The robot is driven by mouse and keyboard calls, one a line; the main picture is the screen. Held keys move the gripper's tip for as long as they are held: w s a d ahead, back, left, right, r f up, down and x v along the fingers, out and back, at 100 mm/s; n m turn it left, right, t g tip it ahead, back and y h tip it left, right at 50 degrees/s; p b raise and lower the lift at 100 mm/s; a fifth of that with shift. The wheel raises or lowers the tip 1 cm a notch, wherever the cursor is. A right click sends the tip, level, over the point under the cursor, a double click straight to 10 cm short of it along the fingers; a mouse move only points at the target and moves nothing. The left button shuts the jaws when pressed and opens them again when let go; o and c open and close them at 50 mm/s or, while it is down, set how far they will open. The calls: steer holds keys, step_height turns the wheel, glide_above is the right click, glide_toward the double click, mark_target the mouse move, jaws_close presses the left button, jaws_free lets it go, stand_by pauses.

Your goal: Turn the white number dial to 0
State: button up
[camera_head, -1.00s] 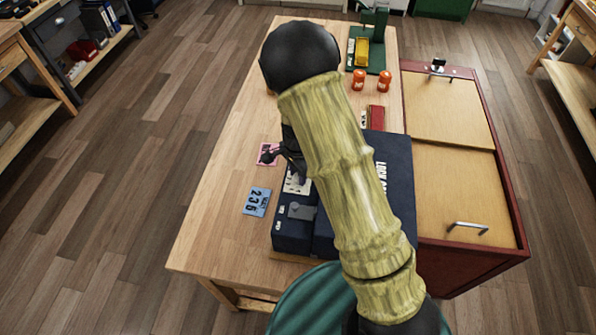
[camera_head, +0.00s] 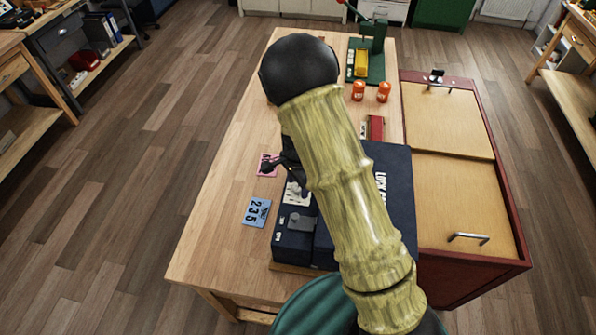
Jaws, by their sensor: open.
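The dark blue lock case (camera_head: 390,190) lies on the wooden table with lettering on its top. A small white face (camera_head: 297,194) with dark marks shows on its left part; I cannot make out the white number dial there or its setting. A grey lever (camera_head: 300,221) is just below that face in the picture. My gripper (camera_head: 284,166) is dark and open, close above the white face near the case's left edge. My arm hides part of the gripper and of the case, and I cannot tell whether the fingers touch anything.
A blue card (camera_head: 257,212) with digits and a pink card (camera_head: 268,164) lie on the wooden table (camera_head: 215,235). Orange canisters (camera_head: 359,91), a red block (camera_head: 376,127) and a green machine (camera_head: 377,45) stand farther back. A red cabinet (camera_head: 505,225) adjoins on the right.

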mark_target(298, 187)
step_height(298, 187, up, 17)
steer(key=b, duration=0.2)
steer(key=shift+r, duration=0.15)
stand_by(0.5)
steer(key=s+d+f+n+t, duration=0.1)
steer(key=s+d+n+t, duration=0.1)
steer(key=s+d+n, duration=0.9)
steer(key=s+d, duration=0.1)
steer(key=s, duration=0.2)
steer(key=shift+s+d+f+n+t, duration=0.15)
steer(key=shift+s+f+n+t, duration=0.15)
steer(key=shift+s+f+n, duration=0.1)
stand_by(0.4)
